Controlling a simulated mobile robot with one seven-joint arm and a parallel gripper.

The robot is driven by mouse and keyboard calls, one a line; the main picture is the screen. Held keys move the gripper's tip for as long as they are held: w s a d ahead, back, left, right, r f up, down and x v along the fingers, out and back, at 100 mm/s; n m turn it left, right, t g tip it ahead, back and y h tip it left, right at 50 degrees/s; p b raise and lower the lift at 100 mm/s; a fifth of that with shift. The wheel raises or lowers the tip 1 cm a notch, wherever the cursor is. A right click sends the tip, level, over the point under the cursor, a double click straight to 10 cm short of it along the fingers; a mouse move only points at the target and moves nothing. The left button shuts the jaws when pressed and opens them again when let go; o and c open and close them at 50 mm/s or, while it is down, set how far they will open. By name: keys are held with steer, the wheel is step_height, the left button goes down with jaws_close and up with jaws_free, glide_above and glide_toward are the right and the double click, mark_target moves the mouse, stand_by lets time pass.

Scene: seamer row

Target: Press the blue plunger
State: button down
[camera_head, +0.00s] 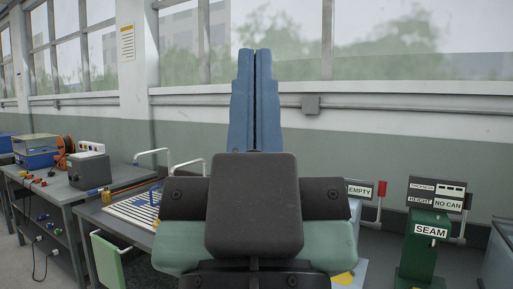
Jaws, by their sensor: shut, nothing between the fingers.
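My gripper (255,52) fills the middle of the camera_head view. Its two long blue fingers point upward and lie together, with only a thin dark seam between them and nothing held. They stand in front of the wall and window, apart from any surface I can see. I cannot identify a blue plunger for certain. A small blue piece (155,193) shows by the white slatted tray on the bench left of my gripper, but it is too small to tell what it is. My gripper and wrist hide the area straight ahead.
A green machine (421,250) marked SEAM stands at the right, under a NO CAN sign (450,204). An EMPTY sign (358,190) and a red handle (382,188) are left of it. Benches at the left hold a grey box (88,170) and an orange reel (64,147).

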step_height(320, 180, up, 15)
steer(key=p, duration=1.2)
steer(key=shift+r+p, duration=0.2)
steer(key=shift+p, duration=0.2)
